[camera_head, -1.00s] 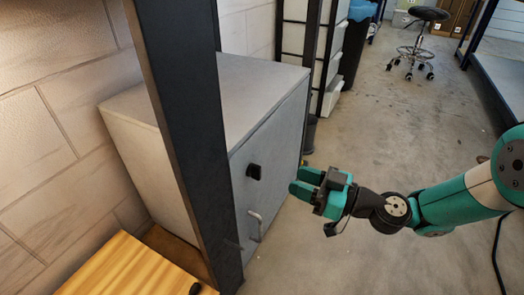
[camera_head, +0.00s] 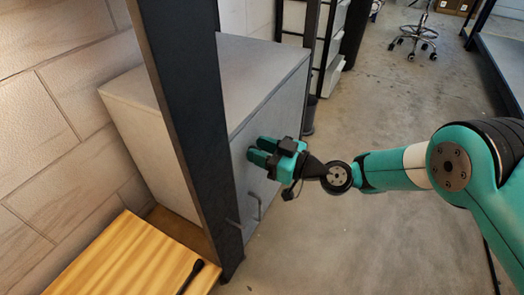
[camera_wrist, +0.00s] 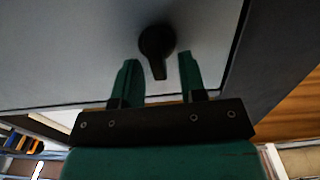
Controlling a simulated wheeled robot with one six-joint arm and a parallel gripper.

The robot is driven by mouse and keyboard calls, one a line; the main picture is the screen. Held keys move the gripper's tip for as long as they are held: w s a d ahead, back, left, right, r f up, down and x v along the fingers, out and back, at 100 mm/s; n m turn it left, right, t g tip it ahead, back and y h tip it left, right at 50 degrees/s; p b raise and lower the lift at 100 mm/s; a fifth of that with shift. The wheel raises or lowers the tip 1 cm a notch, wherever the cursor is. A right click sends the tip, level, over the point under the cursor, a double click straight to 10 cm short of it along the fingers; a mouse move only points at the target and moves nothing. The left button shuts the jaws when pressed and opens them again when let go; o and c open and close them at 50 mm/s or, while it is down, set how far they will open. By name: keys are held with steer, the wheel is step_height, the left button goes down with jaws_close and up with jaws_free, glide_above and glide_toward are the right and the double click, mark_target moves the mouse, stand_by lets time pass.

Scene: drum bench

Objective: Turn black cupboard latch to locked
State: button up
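The black cupboard latch (camera_wrist: 156,44) is on the grey cupboard door (camera_wrist: 75,45) in the wrist view, a round knob with a short handle pointing down in that picture toward my gripper. My gripper (camera_wrist: 159,62) is open, with one green finger on each side of the latch handle. I see no clear contact between the fingers and the latch. In the head view my gripper (camera_head: 264,150) is in front of the door of the grey cupboard (camera_head: 262,88) and hides the latch.
A metal door handle (camera_head: 256,207) sits below my gripper. A dark upright post (camera_head: 185,130) stands in front of the cupboard's left part. A wooden surface (camera_head: 125,265) is at the lower left.

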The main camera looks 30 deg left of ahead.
jaws_close()
